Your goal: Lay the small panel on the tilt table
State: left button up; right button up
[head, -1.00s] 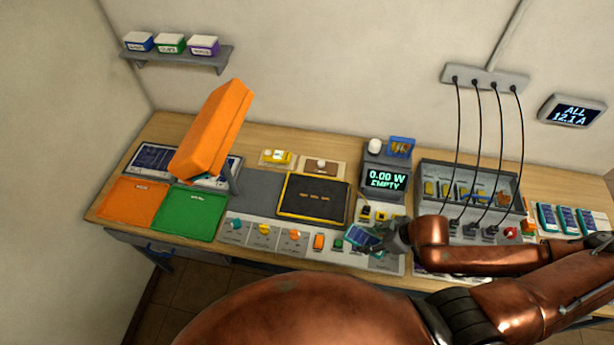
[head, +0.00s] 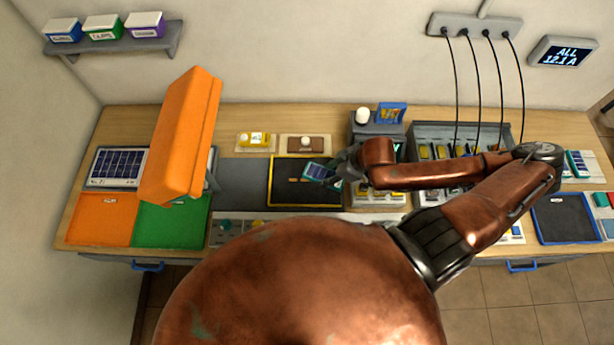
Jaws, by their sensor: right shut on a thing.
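The small panel (head: 318,172), dark blue with a pale teal edge, is in my right gripper (head: 338,170). The gripper is shut on its right end, and the panel is tilted. My gripper and arm cover the plate's right side. My left gripper is not in view.
A big orange lamp-like head (head: 178,140) hangs over the left of the bench, partly hiding a larger solar panel (head: 116,167). Orange (head: 100,220) and green (head: 172,222) mats lie in front. A meter box (head: 376,128) stands behind my right arm.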

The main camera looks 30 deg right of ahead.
aim_at(318, 172)
jog(key=w+a, duration=0.1)
jog(key=w+f, duration=0.1)
jog(key=shift+w+a, duration=0.4)
jog(key=x, duration=0.3)
jog(key=w+x, duration=0.1)
jog(key=x, duration=0.2)
jog(key=shift+d+p, duration=0.2)
jog(key=shift+p, duration=0.2)
jog(key=shift+w+a+f, duration=0.1)
jog(key=f, duration=0.1)
jog(key=f+p, duration=0.1)
jog(key=f, duration=0.1)
jog(key=shift+w+a, duration=0.1)
jog(key=shift+w, duration=0.1)
jog(key=shift+f, duration=0.45)
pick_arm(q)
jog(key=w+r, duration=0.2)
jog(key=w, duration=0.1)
pick_arm(e)
jog(key=o, duration=1.3)
